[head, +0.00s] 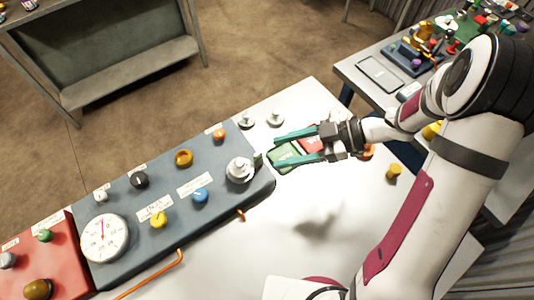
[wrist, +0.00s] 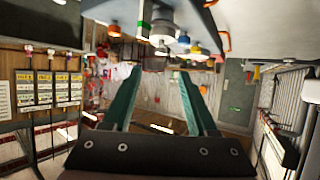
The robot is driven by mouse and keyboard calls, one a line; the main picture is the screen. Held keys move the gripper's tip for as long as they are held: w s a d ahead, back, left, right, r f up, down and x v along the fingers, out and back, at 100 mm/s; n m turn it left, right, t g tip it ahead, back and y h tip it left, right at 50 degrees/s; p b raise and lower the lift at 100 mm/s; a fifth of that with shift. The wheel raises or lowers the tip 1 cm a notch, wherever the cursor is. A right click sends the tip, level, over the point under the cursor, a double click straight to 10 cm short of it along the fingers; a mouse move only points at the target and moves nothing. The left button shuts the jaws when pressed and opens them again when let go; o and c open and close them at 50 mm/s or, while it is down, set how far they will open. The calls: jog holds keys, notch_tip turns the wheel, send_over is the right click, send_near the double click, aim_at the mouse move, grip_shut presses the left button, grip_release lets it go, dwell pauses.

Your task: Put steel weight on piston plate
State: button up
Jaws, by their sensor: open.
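A silver round stack (head: 240,170), a wide disc with a knobbed top, sits at the right end of the blue-grey panel. I cannot tell whether it is the bare piston plate or bears a steel weight. Two smaller silver knobbed weights, one on the left (head: 246,121) and one on the right (head: 275,118), stand on the white table behind the panel. My gripper (head: 275,151) has teal fingers, spread and empty, pointing left just right of the stack. In the wrist view the fingers (wrist: 158,80) are apart with nothing between them.
The blue-grey panel (head: 120,195) carries a dial gauge (head: 104,238) and several coloured knobs. A yellow piece (head: 393,172) stands right. The white table's front is clear. A cluttered side table is at upper right.

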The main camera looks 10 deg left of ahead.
jog(key=w+d+r+m+t+h, duration=0.1)
jog(key=w+r+m+t+h, duration=0.15)
jog(key=w+t, duration=0.2)
jog(key=w+d+r+m+t+h, duration=0.1)
jog(key=w+m+t, duration=0.25)
jog(key=w, duration=0.25)
jog(key=w+d+r+m+t+h, duration=0.1)
jog(key=d+r+m+t+h, duration=0.2)
jog(key=d, duration=0.4)
jog(key=w+d+r+m+t+h, duration=0.1)
jog(key=d+r+m+h, duration=0.2)
jog(key=d+m+h, duration=0.25)
jog(key=s+d+f+m+g+h, duration=0.1)
jog(key=s+d+m+g+h, duration=0.3)
jog(key=s+m, duration=0.7)
jog(key=s+a+g+y, duration=0.2)
jog(key=s+a, duration=0.3)
jog(key=s, duration=0.4)
jog(key=s+a+f+g+y, duration=0.1)
jog(key=s+a+g+y, duration=0.2)
jog(key=s, duration=0.7)
jog(key=shift+a+f+g, duration=0.15)
jog(key=shift+a+g, duration=0.25)
jog(key=shift+a, duration=0.45)
jog(key=shift+w, duration=0.1)
